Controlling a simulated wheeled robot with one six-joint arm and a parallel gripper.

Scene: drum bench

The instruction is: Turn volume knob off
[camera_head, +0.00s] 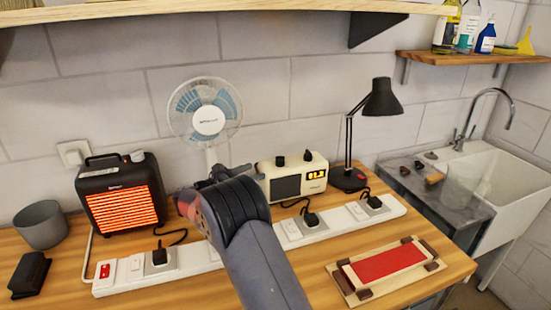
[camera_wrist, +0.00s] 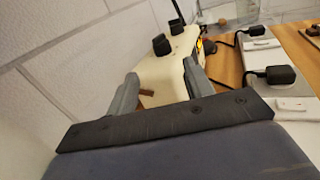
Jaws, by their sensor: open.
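A cream radio (camera_head: 316,183) with a dark speaker grille and a lit orange display stands on the bench against the wall. Two black knobs, a left one (camera_head: 280,161) and a right one (camera_head: 308,155), stick up from its top; I cannot tell which is the volume knob. In the wrist view the radio (camera_wrist: 158,71) lies ahead, with a nearer knob (camera_wrist: 161,46) and a farther knob (camera_wrist: 176,26). My gripper (camera_wrist: 160,82) is open and empty, its fingers apart near the radio's end. In the head view my arm mostly hides the gripper.
A white power strip (camera_head: 208,257) with plugs and switches runs in front of the radio. A fan (camera_head: 207,118) and a glowing heater (camera_head: 122,195) stand left, a black lamp (camera_head: 383,98) right. A red-topped wooden board (camera_head: 385,263) lies front right.

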